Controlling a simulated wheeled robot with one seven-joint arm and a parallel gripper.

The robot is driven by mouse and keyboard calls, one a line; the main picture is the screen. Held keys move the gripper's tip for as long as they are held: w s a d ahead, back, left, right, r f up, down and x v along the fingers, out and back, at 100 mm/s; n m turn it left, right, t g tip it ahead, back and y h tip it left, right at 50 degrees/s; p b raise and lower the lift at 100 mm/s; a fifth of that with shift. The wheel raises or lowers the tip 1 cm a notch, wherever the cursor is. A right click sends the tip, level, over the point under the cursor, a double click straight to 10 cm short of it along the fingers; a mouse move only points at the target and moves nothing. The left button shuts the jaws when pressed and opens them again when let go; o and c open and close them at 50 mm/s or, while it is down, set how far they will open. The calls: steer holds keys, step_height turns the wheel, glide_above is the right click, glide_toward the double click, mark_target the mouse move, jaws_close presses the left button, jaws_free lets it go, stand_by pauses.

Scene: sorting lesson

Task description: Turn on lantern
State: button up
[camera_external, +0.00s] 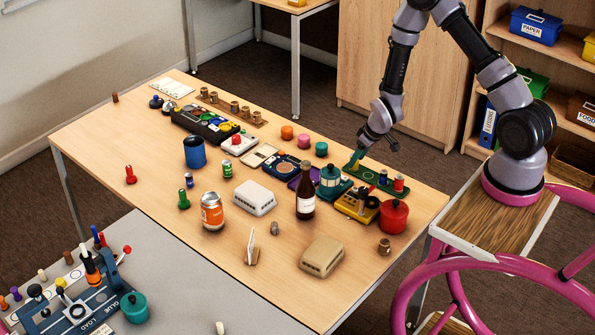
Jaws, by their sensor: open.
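A small teal lantern-like object (330,177) stands upright on the right half of the wooden table (165,125), just behind a dark bottle. Its switch is too small to make out, and I cannot tell whether it is lit. My gripper (379,145) is open and empty, with its fingers pointing down. It is above the back right edge of the table, over the far side of a green board (372,177). In the picture it is up and to the right of the lantern, apart from it.
The dark bottle (306,198) stands in front of the lantern. A yellow device (356,206) and red pot (393,216) stand to its right. A white box (254,198) and tan box (322,256) lie nearer the front. The table's front right corner is mostly clear.

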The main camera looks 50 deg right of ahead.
step_height(320, 180, up, 24)
steer(key=s+a+m+t, duration=0.1)
steer(key=s, duration=0.1)
steer(key=shift+y, duration=0.4)
